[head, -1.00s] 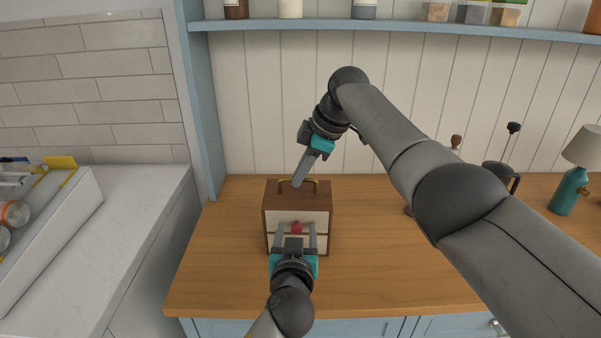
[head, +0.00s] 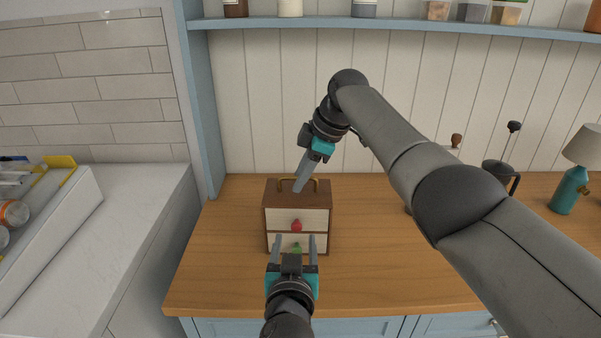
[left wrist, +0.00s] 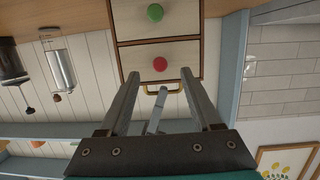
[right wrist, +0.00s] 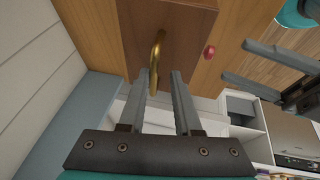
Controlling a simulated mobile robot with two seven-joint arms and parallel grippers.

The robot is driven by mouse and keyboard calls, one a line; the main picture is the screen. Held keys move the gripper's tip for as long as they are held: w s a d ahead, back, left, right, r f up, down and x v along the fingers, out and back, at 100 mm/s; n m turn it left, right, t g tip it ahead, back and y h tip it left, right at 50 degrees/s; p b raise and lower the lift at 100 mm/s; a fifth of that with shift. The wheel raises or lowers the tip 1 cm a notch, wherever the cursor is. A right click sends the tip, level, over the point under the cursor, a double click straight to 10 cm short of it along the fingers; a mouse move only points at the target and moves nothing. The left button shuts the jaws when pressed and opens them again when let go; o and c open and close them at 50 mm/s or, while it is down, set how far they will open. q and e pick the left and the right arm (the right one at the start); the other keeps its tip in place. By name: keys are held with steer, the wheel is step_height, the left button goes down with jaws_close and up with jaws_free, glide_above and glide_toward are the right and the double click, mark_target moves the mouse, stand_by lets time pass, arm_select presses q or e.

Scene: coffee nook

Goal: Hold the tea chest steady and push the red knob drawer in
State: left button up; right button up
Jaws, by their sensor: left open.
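The tea chest (head: 297,197) is a brown wooden box with two pale drawers, standing on the wooden counter. Its upper drawer has a red knob (head: 296,225) and looks about flush with the chest front. The lower drawer has a green knob (head: 296,248), partly behind my left gripper in the head view. My left gripper (head: 295,238) is open and empty in front of the chest, apart from both knobs (left wrist: 160,64). My right gripper (right wrist: 161,72) comes from above, its fingers partly closed around the brass handle (right wrist: 157,60) on the chest top.
A teal lamp (head: 567,190) and a dark pot (head: 498,175) stand at the right. A blue shelf (head: 400,26) runs above. A white rack (head: 50,220) stands on the left worktop.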

steer(key=shift+o, duration=1.1)
steer(key=shift+r, duration=0.15)
steer(key=shift+r, duration=0.15)
